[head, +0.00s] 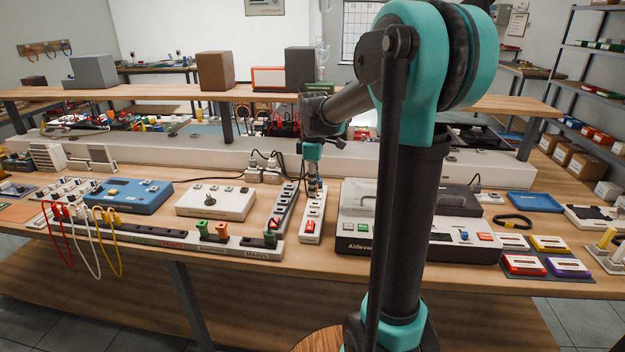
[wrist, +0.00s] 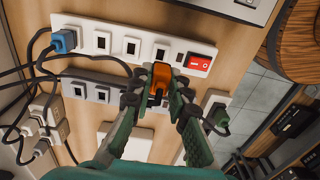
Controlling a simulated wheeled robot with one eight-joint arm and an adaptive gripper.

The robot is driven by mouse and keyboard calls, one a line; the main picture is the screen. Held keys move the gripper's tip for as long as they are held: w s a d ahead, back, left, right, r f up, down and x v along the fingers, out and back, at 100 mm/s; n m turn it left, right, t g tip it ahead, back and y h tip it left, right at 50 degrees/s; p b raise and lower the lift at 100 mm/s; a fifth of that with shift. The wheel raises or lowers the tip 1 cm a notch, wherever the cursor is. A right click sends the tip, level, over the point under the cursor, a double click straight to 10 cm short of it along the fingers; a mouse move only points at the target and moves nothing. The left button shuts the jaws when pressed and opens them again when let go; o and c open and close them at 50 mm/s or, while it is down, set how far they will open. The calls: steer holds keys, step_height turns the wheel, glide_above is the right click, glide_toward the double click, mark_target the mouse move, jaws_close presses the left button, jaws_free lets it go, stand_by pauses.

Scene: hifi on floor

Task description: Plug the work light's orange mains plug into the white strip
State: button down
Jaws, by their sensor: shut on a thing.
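The white strip (head: 313,218) lies on the bench with a red switch at its near end. In the wrist view the white strip (wrist: 115,40) shows a row of sockets, with a blue plug (wrist: 64,40) at its left end. My gripper (wrist: 158,96) is shut on the orange mains plug (wrist: 161,74), which appears at the strip's edge below the sockets nearest the red switch. In the head view my gripper (head: 312,185) is over the strip, and the orange plug is not clear there. I cannot tell whether its pins touch a socket.
A grey strip (head: 285,208) lies close to the left of the white strip. A white box (head: 216,202) and a blue box (head: 133,196) stand farther left. A large grey machine (head: 360,232) stands close on the right. Black cables and white plugs (head: 262,170) crowd behind.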

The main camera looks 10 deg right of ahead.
steer(key=shift+f, duration=2.2)
steer(key=shift+f, duration=1)
stand_by(2.0)
steer(key=c, duration=1.4)
jaws_free()
steer(key=shift+o, duration=0.2)
step_height(320, 180, up, 17)
